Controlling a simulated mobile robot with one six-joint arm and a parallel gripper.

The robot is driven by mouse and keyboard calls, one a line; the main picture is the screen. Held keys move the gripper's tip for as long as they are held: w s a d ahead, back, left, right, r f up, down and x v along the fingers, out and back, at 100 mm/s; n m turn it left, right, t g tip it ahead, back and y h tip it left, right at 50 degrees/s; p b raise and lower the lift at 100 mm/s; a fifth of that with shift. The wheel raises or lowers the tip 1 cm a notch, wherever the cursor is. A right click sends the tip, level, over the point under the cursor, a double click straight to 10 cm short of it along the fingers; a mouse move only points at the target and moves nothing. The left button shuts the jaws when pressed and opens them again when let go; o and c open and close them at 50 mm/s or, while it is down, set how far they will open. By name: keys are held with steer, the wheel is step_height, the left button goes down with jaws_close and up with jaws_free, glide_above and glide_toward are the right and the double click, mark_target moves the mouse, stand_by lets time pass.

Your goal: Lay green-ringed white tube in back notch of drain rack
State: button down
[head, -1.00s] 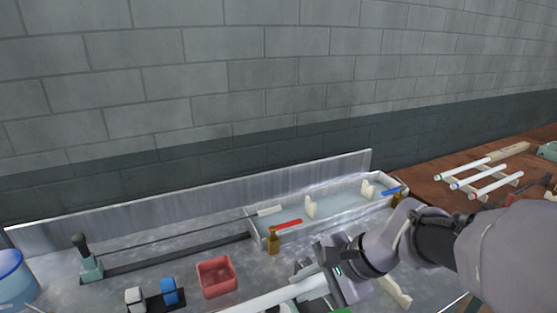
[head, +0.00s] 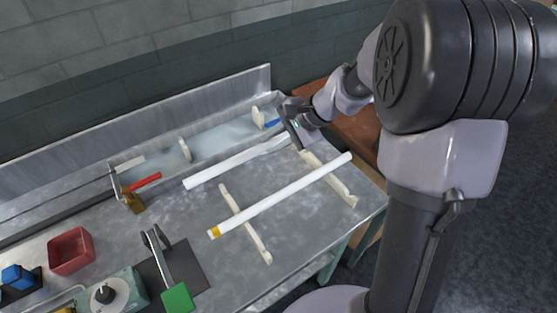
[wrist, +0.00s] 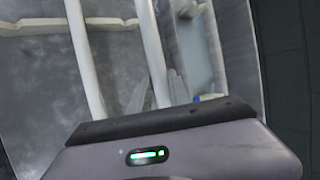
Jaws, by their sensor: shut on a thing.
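My gripper (head: 293,122) is shut on a plain white tube (head: 225,167) near its right end. The tube also shows between the grey fingers in the wrist view (wrist: 149,45). No green ring shows on it. The drain rack has two cream notched rails (head: 259,243) and (head: 346,191). The held tube runs along the back ends of the rails, roughly parallel to a yellow-ringed white tube (head: 270,202) lying across both rails. I cannot tell whether the held tube touches the rack. In the wrist view a rail (wrist: 40,28) reaches the held tube's left side.
A pale trough (head: 215,143) with cream supports and a blue piece (head: 272,123) lies just behind the held tube. A brown bottle (head: 133,203), red bin (head: 71,250) and green-handled device (head: 177,298) stand to the left. The bench front is clear right of that device.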

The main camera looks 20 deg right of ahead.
step_height(320, 180, down, 8)
steer(key=b, duration=0.3)
steer(key=shift+a+f, duration=0.1)
steer(key=shift+a, duration=0.05)
steer(key=shift+f+b, duration=0.35)
steer(key=shift+b, duration=0.25)
steer(key=shift+f, duration=0.1)
steer(key=c, duration=1.2)
jaws_free()
steer(key=shift+c, duration=0.2)
